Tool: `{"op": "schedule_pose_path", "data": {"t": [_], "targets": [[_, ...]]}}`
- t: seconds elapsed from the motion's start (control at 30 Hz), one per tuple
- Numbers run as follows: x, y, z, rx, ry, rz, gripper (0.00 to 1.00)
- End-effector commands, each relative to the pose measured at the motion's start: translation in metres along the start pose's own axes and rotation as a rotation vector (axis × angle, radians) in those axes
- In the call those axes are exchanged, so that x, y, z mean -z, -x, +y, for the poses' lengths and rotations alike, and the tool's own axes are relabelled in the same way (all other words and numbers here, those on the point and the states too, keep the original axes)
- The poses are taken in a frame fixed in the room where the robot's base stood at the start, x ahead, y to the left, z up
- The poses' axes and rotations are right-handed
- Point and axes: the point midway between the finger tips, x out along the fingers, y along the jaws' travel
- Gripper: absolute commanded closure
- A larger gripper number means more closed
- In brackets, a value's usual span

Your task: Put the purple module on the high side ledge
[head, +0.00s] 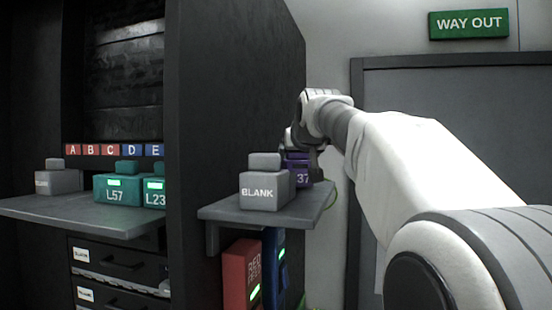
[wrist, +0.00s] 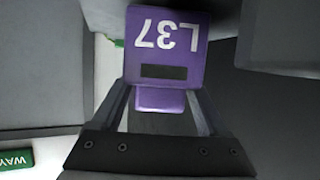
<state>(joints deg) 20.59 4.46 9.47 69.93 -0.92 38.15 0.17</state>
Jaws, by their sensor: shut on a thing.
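The purple module (head: 301,174) is in my gripper (head: 300,151), over the right part of the high side ledge (head: 262,215), behind the grey BLANK module. In the wrist view the purple module (wrist: 165,40) shows its L37 label upside down. There my gripper (wrist: 161,98) has its fingers on both sides of the module's small top handle. The grey module hides the purple module's left part and base in the head view. I cannot tell whether the module touches the ledge.
The grey BLANK module (head: 264,190) fills the ledge's near left part. Red (head: 241,272) and blue (head: 274,268) units stand below the ledge. A lower left shelf (head: 88,217) holds a grey module and two teal modules. The dark cabinet wall (head: 225,100) borders the ledge.

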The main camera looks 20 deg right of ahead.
Motion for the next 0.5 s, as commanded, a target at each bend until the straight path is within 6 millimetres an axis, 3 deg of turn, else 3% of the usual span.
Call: {"op": "schedule_pose_path", "data": {"t": [0.37, 0.4, 0.5], "targets": [[-0.0071, -0.0026, -0.0002, 0.0, 0.0, 0.003, 1.0], [-0.0061, -0.0022, -0.0001, 0.0, 0.0, 0.003, 0.18], [-0.0061, -0.0023, -0.0001, 0.0, 0.0, 0.002, 0.0]]}}
